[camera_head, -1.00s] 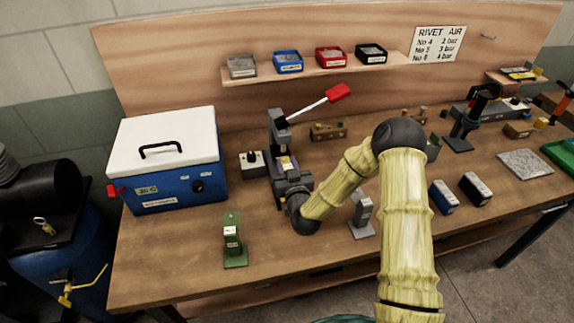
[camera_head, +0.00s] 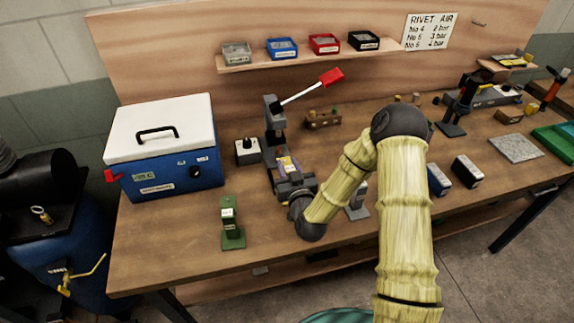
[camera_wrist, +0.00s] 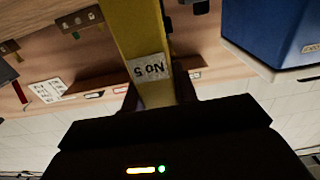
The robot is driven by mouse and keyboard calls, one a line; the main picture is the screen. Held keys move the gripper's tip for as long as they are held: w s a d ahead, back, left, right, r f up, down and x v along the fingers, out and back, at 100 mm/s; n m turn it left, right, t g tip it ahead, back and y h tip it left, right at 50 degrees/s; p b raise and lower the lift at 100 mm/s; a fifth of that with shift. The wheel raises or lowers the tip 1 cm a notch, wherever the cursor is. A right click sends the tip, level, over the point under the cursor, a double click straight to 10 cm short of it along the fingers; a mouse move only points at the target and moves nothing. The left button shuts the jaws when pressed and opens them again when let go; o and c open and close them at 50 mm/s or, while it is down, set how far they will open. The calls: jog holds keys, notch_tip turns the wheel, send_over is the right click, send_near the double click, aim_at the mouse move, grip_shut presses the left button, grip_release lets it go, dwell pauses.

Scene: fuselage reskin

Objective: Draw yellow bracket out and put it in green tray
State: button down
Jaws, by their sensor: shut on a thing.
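The yellow bracket (camera_wrist: 138,28) carries a "NO 5" label and fills the upper middle of the wrist view. My gripper (camera_wrist: 155,100) is shut on it. In the head view my gripper (camera_head: 290,180) is in front of the grey arbor press (camera_head: 272,122), whose lever has a red handle. A small yellow part of the bracket (camera_head: 287,165) shows between gripper and press; whether it is clear of the press is hard to tell. The green tray (camera_head: 556,140) lies at the right edge of the bench, partly cut off.
A blue cool box (camera_head: 175,165) stands left of the press, and a green block stand (camera_head: 231,225) is at the front left. A grey block stand (camera_head: 357,205) is close right of my gripper. Blue and black boxes and a grey slab (camera_head: 515,148) lie between there and the tray.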

jog(key=c, duration=1)
grip_release()
jog(key=shift+s, duration=0.15)
jog(key=p+v, duration=1.1)
jog(key=v, duration=0.6)
jog(key=shift+s+d+r, duration=0.1)
jog(key=shift+d, duration=0.05)
